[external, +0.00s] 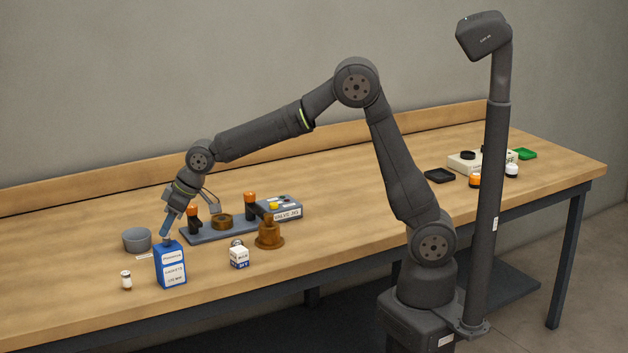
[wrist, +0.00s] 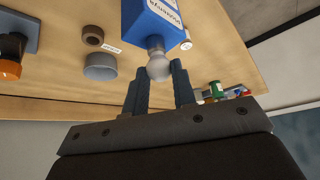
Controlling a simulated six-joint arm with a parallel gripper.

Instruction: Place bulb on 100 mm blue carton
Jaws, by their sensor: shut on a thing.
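The blue carton (external: 170,266) with white labels stands upright near the front left of the bench. It also shows at the top of the wrist view (wrist: 150,22). My gripper (external: 166,233) points down right over the carton's top. In the wrist view its two fingers (wrist: 160,82) are shut on the pale, rounded bulb (wrist: 158,68), whose narrower end points toward the carton. The bulb is at the carton's top; I cannot tell whether they touch. In the external view the fingers mostly hide the bulb.
A grey bowl (external: 137,240) and a small white bottle (external: 126,281) stand left of the carton. Open bench lies farther right.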

